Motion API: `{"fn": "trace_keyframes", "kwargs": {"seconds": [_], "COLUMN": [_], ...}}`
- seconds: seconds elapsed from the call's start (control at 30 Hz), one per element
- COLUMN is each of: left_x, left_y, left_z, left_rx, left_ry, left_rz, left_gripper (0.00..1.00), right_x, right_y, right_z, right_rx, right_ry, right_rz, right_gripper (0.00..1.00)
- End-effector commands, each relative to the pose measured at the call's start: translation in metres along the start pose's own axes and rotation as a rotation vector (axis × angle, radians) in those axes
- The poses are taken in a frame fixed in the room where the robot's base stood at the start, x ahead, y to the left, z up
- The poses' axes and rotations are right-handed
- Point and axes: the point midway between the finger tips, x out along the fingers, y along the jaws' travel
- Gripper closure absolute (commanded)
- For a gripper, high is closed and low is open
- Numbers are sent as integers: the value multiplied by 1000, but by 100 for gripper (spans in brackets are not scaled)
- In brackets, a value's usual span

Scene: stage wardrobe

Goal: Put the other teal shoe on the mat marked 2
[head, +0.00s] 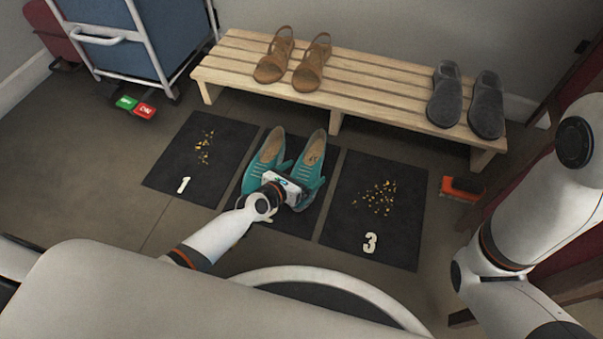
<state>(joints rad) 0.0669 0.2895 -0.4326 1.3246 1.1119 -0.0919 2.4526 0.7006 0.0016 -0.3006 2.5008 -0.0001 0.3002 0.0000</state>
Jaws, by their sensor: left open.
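Two teal shoes stand side by side on the dark middle mat (287,226), between the mats marked 1 and 3. The left teal shoe (264,162) and the right teal shoe (311,165) both have their heel openings towards the bench. My left gripper (290,191) is open, low over the front of the pair, nearest the right shoe. It covers part of both shoes' toe ends, and I cannot tell whether it touches them. The middle mat's number is mostly hidden by my left gripper and wrist. My right arm shows at the right, but its gripper does not show.
A slatted wooden bench (352,85) behind the mats holds brown sandals (274,57) and grey shoes (444,97). An orange-and-black item (462,188) lies right of mat 3. A blue wheeled cart (170,35) stands back left.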

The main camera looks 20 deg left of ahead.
Motion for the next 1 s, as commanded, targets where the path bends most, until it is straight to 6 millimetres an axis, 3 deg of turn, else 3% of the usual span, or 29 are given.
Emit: {"fn": "trace_keyframes", "kwargs": {"seconds": [0.2, 0.7, 1.0], "left_x": [-4, -102, -122], "left_y": [0, 1, 1], "left_z": [-6, -5, -4], "left_rx": [1, 1, -1], "left_ry": [-1, -3, 0], "left_rz": [-1, 1, 0], "left_gripper": [4, 4, 4], "right_x": [7, 39, 41], "right_y": [-2, -8, -9], "right_z": [-3, -14, -15], "right_rx": [0, 0, 0], "right_ry": [0, 0, 1], "right_rz": [0, -2, -2], "right_gripper": [64, 64, 64]}}
